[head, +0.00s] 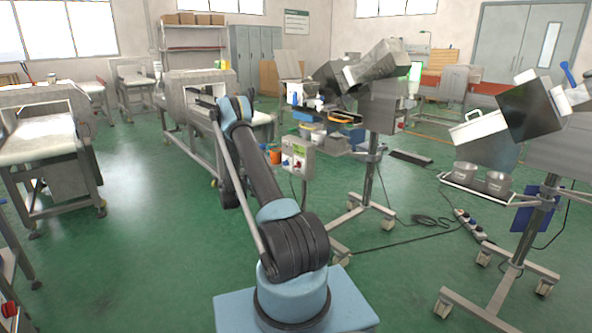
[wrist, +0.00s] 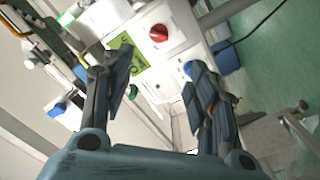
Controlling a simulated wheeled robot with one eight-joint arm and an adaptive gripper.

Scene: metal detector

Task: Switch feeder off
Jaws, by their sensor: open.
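A pale control box (head: 298,154) with a green label and small red and blue controls stands on the machine stand, right of my arm in the head view. In the wrist view a white box (wrist: 176,20) lies ahead, with a round red knob (wrist: 158,33) and a yellow-green label (wrist: 126,56). My gripper (wrist: 160,62) is open and empty, its two dark fingers spread on either side below the red knob and apart from it. A blue knob (wrist: 188,67) shows at the right fingertip; whether they touch I cannot tell. My gripper is not clearly seen in the head view.
A feeder machine on a wheeled stand (head: 372,105) holds trays beside the control box. A second wheeled stand (head: 540,215) is at the right. Cables and a power strip (head: 470,224) lie on the green floor. The floor at left (head: 140,235) is clear.

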